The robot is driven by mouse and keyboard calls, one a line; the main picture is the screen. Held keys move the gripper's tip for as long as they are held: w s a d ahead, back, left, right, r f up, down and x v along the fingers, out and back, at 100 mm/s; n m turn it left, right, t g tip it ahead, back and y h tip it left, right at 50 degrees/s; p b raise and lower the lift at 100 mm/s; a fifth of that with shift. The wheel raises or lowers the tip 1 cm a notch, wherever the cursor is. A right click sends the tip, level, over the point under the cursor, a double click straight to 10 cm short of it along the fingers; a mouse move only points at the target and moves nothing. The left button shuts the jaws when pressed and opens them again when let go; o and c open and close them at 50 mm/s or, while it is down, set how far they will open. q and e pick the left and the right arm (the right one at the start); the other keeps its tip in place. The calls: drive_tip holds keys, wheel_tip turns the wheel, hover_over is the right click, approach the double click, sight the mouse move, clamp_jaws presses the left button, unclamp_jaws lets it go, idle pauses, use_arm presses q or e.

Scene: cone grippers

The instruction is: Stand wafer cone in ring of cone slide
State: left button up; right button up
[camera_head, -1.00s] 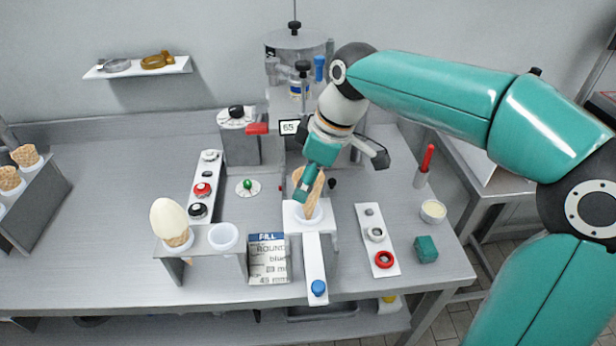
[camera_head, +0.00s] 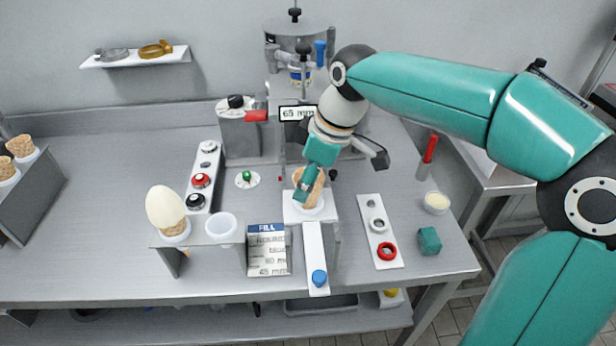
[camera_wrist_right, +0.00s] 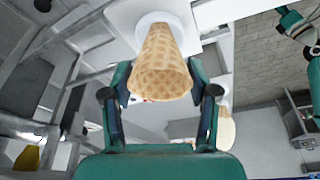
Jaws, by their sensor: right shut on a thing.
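The wafer cone (camera_head: 315,190) is a tan waffle cone at the white ring (camera_head: 307,211) of the cone slide. The slide's white strip (camera_head: 315,250) runs forward to a blue knob. My right gripper (camera_head: 307,186) is shut on the cone from above and partly covers it. In the right wrist view the cone (camera_wrist_right: 161,66) is between my fingers (camera_wrist_right: 160,84), its wide mouth towards the camera and its narrow end inside the white ring (camera_wrist_right: 158,20). How deep it sits is hidden. My left gripper does not show.
A strip with rings (camera_head: 379,232) and a green block (camera_head: 429,240) lie right.

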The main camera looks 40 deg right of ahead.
drive_tip(key=shift+f+b, duration=1)
drive_tip(key=shift+f, duration=0.4)
drive_tip(key=o, duration=0.8)
drive_tip(key=v, duration=1.2)
